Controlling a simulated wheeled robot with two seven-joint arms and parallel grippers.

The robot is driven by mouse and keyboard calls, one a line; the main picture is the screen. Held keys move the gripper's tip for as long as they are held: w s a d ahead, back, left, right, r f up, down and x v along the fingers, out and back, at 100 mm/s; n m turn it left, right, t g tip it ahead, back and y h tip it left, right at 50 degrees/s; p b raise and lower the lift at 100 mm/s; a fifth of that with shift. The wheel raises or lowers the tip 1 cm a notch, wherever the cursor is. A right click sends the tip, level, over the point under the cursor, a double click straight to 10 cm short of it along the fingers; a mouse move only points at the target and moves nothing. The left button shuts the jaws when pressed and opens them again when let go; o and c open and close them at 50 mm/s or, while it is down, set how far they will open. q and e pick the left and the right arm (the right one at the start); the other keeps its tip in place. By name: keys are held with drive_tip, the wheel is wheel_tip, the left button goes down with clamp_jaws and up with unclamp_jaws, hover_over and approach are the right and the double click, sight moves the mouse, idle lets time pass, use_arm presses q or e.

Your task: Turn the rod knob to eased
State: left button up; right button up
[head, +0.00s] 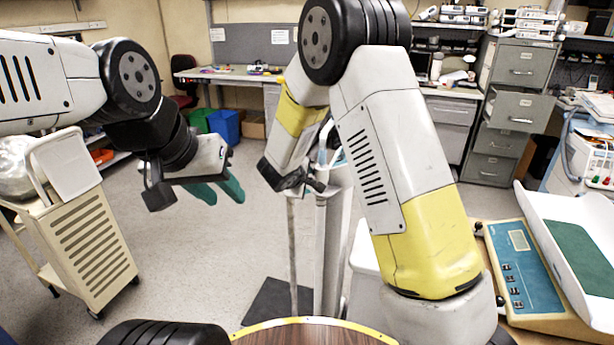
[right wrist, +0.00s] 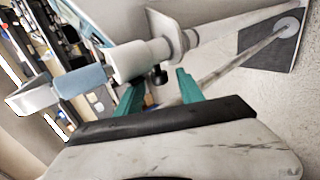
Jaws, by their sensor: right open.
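A small black knob (right wrist: 158,76) sits on the side of a pale clamp collar (right wrist: 130,62) on a rod stand. In the right wrist view it lies between the teal fingertips of my right gripper (right wrist: 160,82), which is open around it with a gap on each side; contact cannot be made out. In the head view my right gripper (head: 318,178) is at the top of the stand, its fingers mostly hidden. A thin rod (head: 293,250) runs down beside the white column (head: 331,250). My left gripper (head: 226,196) is open and empty, left of the stand.
The stand's dark base plate (head: 272,303) is on the floor. A beige cart (head: 85,245) stands at left. A baby scale (head: 525,265) is at right, near my right arm. Filing cabinets (head: 512,100) and workbenches line the back. Floor between cart and stand is clear.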

clamp_jaws()
drive_tip(key=shift+r, duration=0.1)
drive_tip(key=g, duration=0.1)
drive_tip(key=g+y, duration=0.1)
drive_tip(key=g, duration=0.1)
drive_tip(key=w+g, duration=0.1)
drive_tip(key=shift+d+r+y, duration=0.2)
drive_tip(key=shift+r+y, duration=0.1)
drive_tip(key=shift+r, duration=0.05)
drive_tip(key=g, duration=0.2)
drive_tip(key=g+y, duration=0.1)
drive_tip(key=g, duration=0.1)
drive_tip(key=shift+w+r, duration=0.15)
drive_tip(key=shift+w, duration=0.2)
drive_tip(key=shift+w+d+g+y, duration=0.15)
drive_tip(key=shift+g+y, duration=0.25)
drive_tip(key=shift+g, duration=0.6)
unclamp_jaws()
